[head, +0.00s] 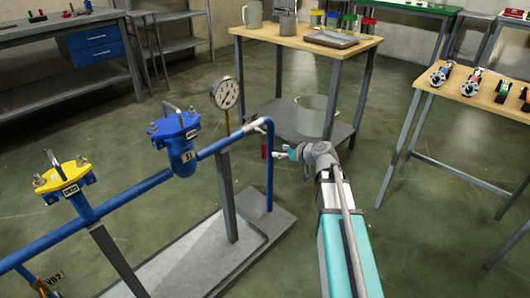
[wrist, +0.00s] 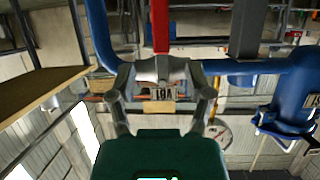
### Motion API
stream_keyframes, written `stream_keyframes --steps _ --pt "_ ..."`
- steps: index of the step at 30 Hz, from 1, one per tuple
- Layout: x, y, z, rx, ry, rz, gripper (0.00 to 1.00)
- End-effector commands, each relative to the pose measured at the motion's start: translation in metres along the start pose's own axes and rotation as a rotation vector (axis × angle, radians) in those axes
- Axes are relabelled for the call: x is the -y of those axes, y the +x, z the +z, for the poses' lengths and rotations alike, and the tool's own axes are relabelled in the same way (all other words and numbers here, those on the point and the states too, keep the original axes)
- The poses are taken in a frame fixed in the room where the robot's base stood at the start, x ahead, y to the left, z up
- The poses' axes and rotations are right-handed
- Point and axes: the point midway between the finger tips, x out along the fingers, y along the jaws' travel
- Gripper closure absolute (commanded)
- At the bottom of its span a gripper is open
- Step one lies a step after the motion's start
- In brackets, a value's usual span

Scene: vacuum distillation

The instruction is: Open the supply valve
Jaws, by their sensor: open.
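A valve with a pale body (head: 256,125) sits on the blue pipe near its right-hand bend. A red lever (head: 264,151) shows just below it, beside the pipe's vertical leg; in the wrist view the red lever (wrist: 160,24) stands straight at top centre. A small tag (wrist: 163,94), upside down and seeming to read V01, shows between my fingers in the wrist view. My gripper (head: 283,154) is open, just right of the lever in the head view. In the wrist view my gripper (wrist: 160,75) has its fingers spread either side of the tag. Contact with the lever cannot be told.
Along the blue pipe (head: 140,187) are a gauge (head: 227,93), a blue strainer (head: 181,150) and a yellow-topped unit (head: 66,178). A lower valve tagged V02 (head: 54,278) is at bottom left. A wooden-topped table (head: 270,34) stands behind, another (head: 470,95) at right.

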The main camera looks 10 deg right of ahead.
Motion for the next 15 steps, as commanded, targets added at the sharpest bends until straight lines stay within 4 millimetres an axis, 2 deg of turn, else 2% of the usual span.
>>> stream_keyframes --steps 1,3,15 --pt "-0.001 0.012 0.002 0.0 -0.001 -0.001 0.34" --pt "-0.001 0.023 0.002 0.0 0.0 -0.001 0.34" --pt "-0.001 0.078 0.002 0.0 0.0 0.0 0.34"
